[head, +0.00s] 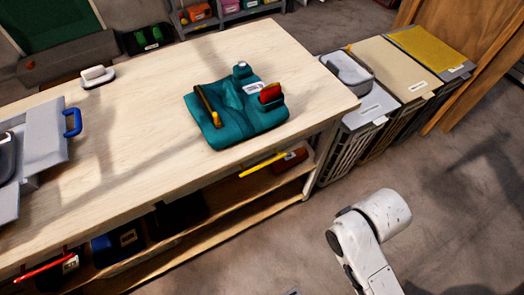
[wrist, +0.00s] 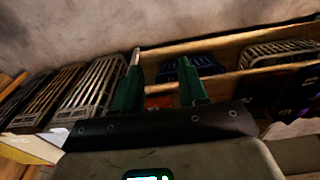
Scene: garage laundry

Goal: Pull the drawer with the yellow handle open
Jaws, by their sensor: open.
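The yellow handle (head: 262,165) is a thin bar that juts out below the front edge of the wooden workbench, near its right end. The drawer front behind it is hidden under the bench top, so I cannot tell how far the drawer is out. I cannot make out the yellow handle in the wrist view. My gripper (wrist: 160,75) shows two green fingers set apart with nothing between them. It is outside the head view, where only my white arm shows, right of the bench and apart from the handle.
The bench top (head: 150,115) holds a teal folded cloth (head: 235,125) and a grey box with a blue handle (head: 72,122). A red handle (head: 42,270) juts out at lower left. Lidded bins (head: 400,70) stand beyond the bench's right end. Floor before the bench is clear.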

